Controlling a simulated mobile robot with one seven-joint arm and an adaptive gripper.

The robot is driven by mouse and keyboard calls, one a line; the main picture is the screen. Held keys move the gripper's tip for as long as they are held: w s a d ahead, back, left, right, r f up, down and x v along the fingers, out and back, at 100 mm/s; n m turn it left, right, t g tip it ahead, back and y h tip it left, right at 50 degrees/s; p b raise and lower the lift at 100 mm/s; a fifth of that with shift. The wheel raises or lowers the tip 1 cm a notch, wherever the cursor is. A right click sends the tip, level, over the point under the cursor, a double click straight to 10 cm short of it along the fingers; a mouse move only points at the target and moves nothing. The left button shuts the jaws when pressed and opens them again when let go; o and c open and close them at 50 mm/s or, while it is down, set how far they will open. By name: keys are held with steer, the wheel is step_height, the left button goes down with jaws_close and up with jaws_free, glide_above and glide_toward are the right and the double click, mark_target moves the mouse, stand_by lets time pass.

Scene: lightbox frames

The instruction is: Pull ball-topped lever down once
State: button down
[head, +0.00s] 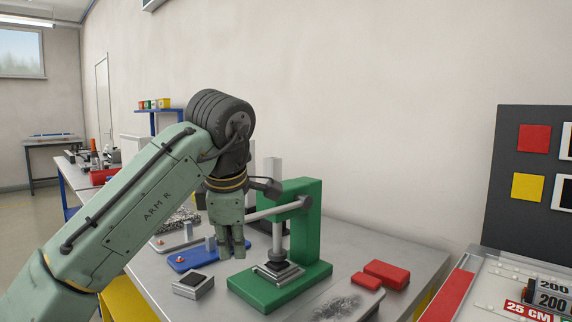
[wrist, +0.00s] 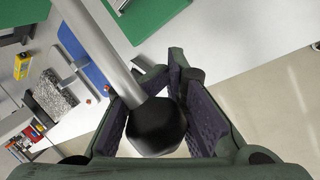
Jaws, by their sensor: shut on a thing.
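The green press (head: 309,232) stands on the grey table. Its grey lever (head: 275,211) runs left from a pivot near the top of the column, sloping slightly down to my gripper (head: 231,248). My gripper points downward at the lever's end, left of the column. In the wrist view, the lever's rod (wrist: 104,48) ends in a black ball (wrist: 157,126) between my two fingers. My gripper is shut on this ball. In the head view the ball is hidden by my gripper. The press's ram (head: 277,242) is above a square metal plate on the green base.
A blue tray (head: 187,260) and a small grey block with a black top (head: 194,285) lie left of the press. Red blocks (head: 387,274) lie on its right. A dark panel (head: 508,190) stands at the far right.

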steer(key=shift+s+d+f+b, duration=0.1)
steer(key=shift+d+f+b, duration=0.15)
steer(key=shift+f+b, duration=0.45)
steer(key=shift+d+f+b, duration=0.2)
steer(key=shift+f+b, duration=0.1)
steer(key=shift+f, duration=0.75)
steer(key=c, duration=1.8)
jaws_free()
steer(key=shift+d+r, duration=0.1)
steer(key=shift+r, duration=0.15)
steer(key=o, duration=0.4)
steer(key=shift+o, duration=0.2)
